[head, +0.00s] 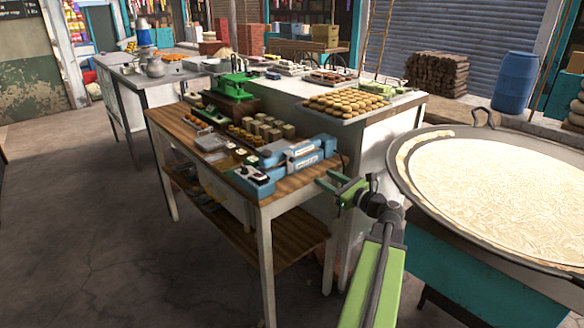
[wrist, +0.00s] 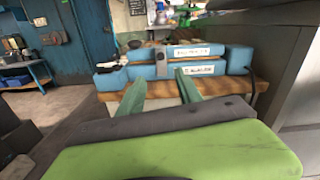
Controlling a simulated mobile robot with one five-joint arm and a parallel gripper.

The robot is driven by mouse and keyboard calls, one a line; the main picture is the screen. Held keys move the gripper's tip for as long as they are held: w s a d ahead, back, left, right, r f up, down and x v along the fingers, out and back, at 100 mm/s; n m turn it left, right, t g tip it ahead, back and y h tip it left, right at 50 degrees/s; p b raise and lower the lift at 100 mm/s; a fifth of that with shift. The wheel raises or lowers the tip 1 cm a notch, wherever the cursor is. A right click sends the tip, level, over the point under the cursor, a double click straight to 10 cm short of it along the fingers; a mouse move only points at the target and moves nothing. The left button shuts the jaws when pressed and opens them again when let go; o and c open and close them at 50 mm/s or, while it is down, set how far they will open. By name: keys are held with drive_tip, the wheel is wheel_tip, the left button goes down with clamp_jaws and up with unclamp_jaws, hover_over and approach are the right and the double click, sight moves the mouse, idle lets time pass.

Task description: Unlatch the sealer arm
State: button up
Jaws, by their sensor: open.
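The blue sealer stands at the near end of a wooden-topped table. Its long base (head: 306,163) has a white label and also shows in the wrist view (wrist: 225,70). The blue sealer arm (head: 287,150) lies low along the base; the wrist view shows it as the upper bar (wrist: 215,56). A grey upright latch-like piece (wrist: 161,63) crosses the arm's front in the wrist view. My gripper (head: 326,180) is open and empty, in front of the table's near edge. Its green fingers (wrist: 161,88) point at the sealer and look apart from it.
A blue-and-black device (head: 252,180) sits at the wooden table's (head: 285,187) front corner. A tray of round brown pieces (head: 347,103) is on the counter behind. A wide pan (head: 405,185) of milk stands close at right. Open floor (head: 100,230) lies left.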

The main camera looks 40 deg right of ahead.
sight(293, 161)
drive_tip(key=w, duration=0.5)
drive_tip(key=w+d, duration=0.1)
drive_tip(key=w, duration=1.1)
drive_tip(key=shift+w+d, duration=0.1)
drive_tip(key=shift+d, duration=0.1)
clamp_jaws()
idle(0.7)
